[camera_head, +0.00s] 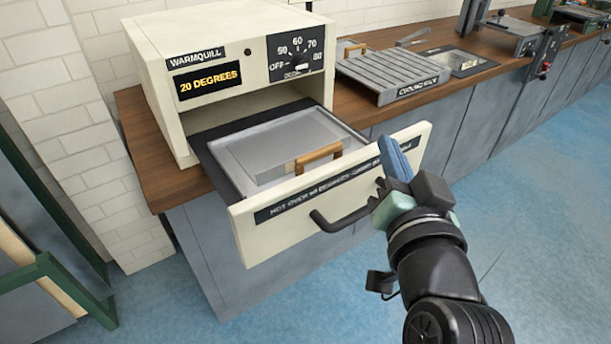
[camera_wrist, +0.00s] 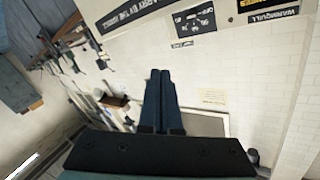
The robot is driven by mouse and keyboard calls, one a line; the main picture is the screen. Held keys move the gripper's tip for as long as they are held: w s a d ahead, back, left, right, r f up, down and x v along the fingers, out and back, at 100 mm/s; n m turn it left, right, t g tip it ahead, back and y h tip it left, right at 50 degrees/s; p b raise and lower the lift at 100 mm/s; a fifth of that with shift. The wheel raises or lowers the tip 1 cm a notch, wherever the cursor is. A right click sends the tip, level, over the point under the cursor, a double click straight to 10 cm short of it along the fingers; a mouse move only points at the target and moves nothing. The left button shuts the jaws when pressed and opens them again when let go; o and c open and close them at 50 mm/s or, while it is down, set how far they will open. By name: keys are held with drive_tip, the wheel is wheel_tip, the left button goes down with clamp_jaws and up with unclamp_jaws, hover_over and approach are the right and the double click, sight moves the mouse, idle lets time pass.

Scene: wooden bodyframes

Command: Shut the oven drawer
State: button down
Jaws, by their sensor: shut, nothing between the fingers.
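The cream oven (camera_head: 165,120) stands on the wooden counter, its display reading 20 degrees. Its drawer (camera_head: 270,245) is pulled far out, with a dark bar handle (camera_head: 340,217) and a black label across the front. A grey lidded tray with a wooden handle (camera_head: 318,157) sits in the drawer. My gripper (camera_head: 393,157) is shut and empty, by the right part of the drawer front; I cannot tell if it touches. In the wrist view my shut blue fingers (camera_wrist: 161,95) are in the middle, and the labelled drawer front (camera_wrist: 115,20) shows at the top.
A grey slatted cooling rack (camera_head: 395,75) sits on the counter (camera_head: 360,105) right of the oven. A green-framed structure (camera_head: 45,270) stands at the lower left. The blue floor (camera_head: 540,230) at the right is clear.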

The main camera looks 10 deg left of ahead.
sight(225, 151)
drive_tip(key=s+a+f+m+g+y+p, duration=0.1)
drive_tip(key=s+f+m+g+y+p, duration=0.25)
drive_tip(key=s+p, duration=0.45)
drive_tip(key=s+f+m+g+y+p, duration=0.3)
drive_tip(key=s+f+g+p, duration=0.15)
drive_tip(key=s+p, duration=0.4)
drive_tip(key=shift+t, duration=0.4)
drive_tip(key=x, duration=0.5)
drive_tip(key=p+x, duration=0.1)
drive_tip(key=x, duration=0.8)
drive_tip(key=shift+w+r, duration=0.2)
drive_tip(key=shift+w, duration=0.35)
drive_tip(key=shift+a, duration=0.1)
drive_tip(key=w+a+b, duration=1)
drive_tip(key=w+a, duration=1)
drive_tip(key=shift+w+a+f, duration=0.1)
drive_tip(key=shift+f, duration=0.05)
drive_tip(key=shift+w+a, duration=0.15)
drive_tip(key=shift+w, duration=0.05)
drive_tip(key=shift+a+r+b, duration=0.1)
drive_tip(key=shift+r+b, duration=0.2)
drive_tip(key=shift+r, duration=0.05)
drive_tip(key=shift+w+r, duration=0.1)
